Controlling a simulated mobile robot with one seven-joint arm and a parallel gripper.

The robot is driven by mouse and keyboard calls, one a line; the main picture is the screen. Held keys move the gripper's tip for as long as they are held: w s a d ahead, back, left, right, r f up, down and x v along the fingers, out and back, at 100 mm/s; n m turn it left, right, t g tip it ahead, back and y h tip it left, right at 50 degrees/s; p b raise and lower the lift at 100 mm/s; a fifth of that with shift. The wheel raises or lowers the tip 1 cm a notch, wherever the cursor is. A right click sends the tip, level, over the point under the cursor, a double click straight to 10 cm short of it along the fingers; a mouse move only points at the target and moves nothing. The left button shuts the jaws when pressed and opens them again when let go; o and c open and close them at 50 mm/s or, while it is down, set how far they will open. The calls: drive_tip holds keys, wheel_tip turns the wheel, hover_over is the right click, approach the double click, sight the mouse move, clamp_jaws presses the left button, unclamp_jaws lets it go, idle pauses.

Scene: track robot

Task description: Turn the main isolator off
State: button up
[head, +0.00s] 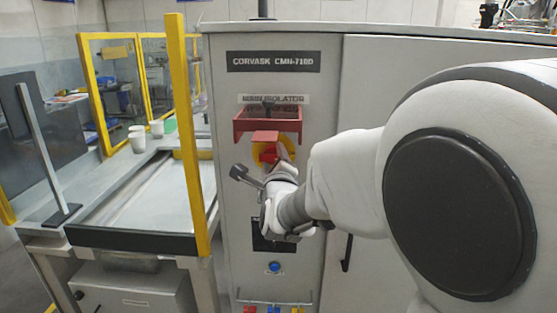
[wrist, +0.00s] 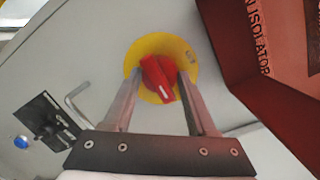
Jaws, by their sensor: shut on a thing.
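The main isolator is a red rotary handle (wrist: 158,80) on a round yellow plate (wrist: 179,47), set in the grey cabinet front. In the head view the yellow plate (head: 288,146) is partly hidden by my gripper and a red part above it. My gripper (wrist: 157,84) has one finger on each side of the red handle and is shut on it. In the head view my gripper (head: 268,162) reaches the plate from below. A white mark shows on the handle's lower end. The lettering on the plate is too small to read surely.
A red box-like bracket (head: 267,121) sticks out just above the isolator, close to my gripper; it also shows in the wrist view (wrist: 268,80). A blue button (head: 274,267) is below. A yellow post (head: 186,130) and a conveyor bench (head: 140,236) stand to the left.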

drive_tip(key=n+b, duration=0.1)
drive_tip(key=n, duration=0.2)
drive_tip(key=shift+b, duration=0.4)
drive_tip(key=n+g, duration=0.1)
drive_tip(key=n, duration=0.3)
drive_tip(key=shift+r+h+p, duration=0.15)
drive_tip(key=shift+h+p, duration=0.15)
drive_tip(key=shift+p, duration=0.05)
drive_tip(key=n+p, duration=0.2)
drive_tip(key=n, duration=0.2)
drive_tip(key=shift+a+r+h, duration=0.1)
drive_tip(key=shift+h, duration=0.2)
drive_tip(key=n+h+p, duration=0.1)
drive_tip(key=n+p, duration=0.2)
drive_tip(key=n, duration=0.1)
drive_tip(key=shift+n+g, duration=0.3)
drive_tip(key=shift+n, duration=0.1)
drive_tip(key=shift+f+p, duration=0.2)
drive_tip(key=shift+p, duration=0.15)
drive_tip(key=o, duration=1.4)
drive_tip(key=shift+c, duration=0.2)
